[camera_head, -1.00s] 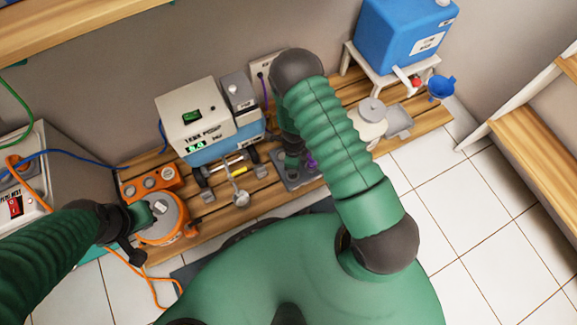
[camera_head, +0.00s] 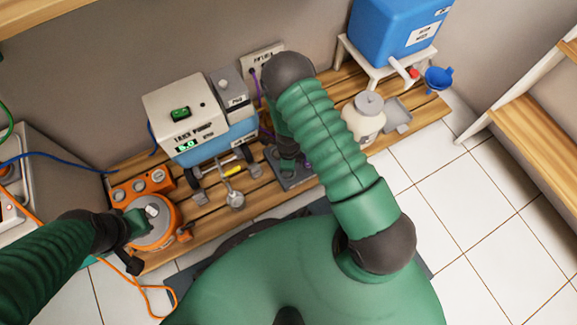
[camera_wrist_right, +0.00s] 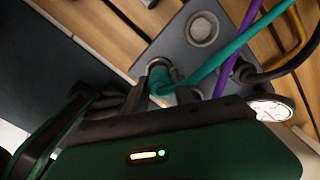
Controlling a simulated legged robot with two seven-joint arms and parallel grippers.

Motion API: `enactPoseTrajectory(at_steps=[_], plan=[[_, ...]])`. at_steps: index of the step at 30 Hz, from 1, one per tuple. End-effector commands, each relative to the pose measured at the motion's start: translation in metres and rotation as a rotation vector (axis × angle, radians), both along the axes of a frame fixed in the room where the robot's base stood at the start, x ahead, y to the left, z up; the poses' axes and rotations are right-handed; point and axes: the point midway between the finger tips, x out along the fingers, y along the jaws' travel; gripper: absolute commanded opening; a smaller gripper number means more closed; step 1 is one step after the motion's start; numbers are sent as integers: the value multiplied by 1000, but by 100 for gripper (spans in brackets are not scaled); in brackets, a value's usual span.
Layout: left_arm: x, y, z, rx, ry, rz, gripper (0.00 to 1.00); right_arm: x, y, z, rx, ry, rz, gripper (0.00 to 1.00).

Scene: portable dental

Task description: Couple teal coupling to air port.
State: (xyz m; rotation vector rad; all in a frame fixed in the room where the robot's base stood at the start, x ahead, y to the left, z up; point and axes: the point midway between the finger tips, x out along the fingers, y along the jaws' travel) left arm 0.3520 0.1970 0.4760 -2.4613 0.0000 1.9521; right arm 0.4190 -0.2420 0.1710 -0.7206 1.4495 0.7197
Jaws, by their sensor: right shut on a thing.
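The teal coupling (camera_wrist_right: 160,82) shows in the right wrist view, at the end of a teal hose (camera_wrist_right: 210,65). My right gripper (camera_wrist_right: 160,92) is shut on it. The coupling stands at a round metal port (camera_wrist_right: 158,63) on the grey port plate (camera_wrist_right: 176,42); I cannot tell whether it is seated or only touching. In the head view the plate (camera_head: 297,182) lies on the slatted bench, and my right arm hides most of the coupling. My left gripper (camera_head: 138,222) is at the top of an orange round canister (camera_head: 160,238); its finger gap is not clear.
A second round port (camera_wrist_right: 202,28) on the plate is bare. Purple (camera_wrist_right: 243,40) and black (camera_wrist_right: 285,66) hoses run close beside the teal one. A gauge (camera_wrist_right: 270,110) sits right of the gripper.

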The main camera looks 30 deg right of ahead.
Motion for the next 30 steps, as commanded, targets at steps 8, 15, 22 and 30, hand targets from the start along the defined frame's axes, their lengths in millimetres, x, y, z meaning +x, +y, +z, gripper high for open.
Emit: enactPoseTrajectory(at_steps=[8, 15, 22, 30], plan=[[0, 0, 0, 0, 0, 0, 0, 0, 0, 0, 0, 0, 0, 0], [0, 0, -2, 0, 0, 0, 0, 0, 0, -3, 0, 0, 0, 0], [0, 0, -5, 0, 0, 0, 0, 0, 0, -7, 0, 0, 0, 0], [0, 0, -8, 0, 0, 0, 0, 0, 0, -12, 0, 0, 0, 0]])
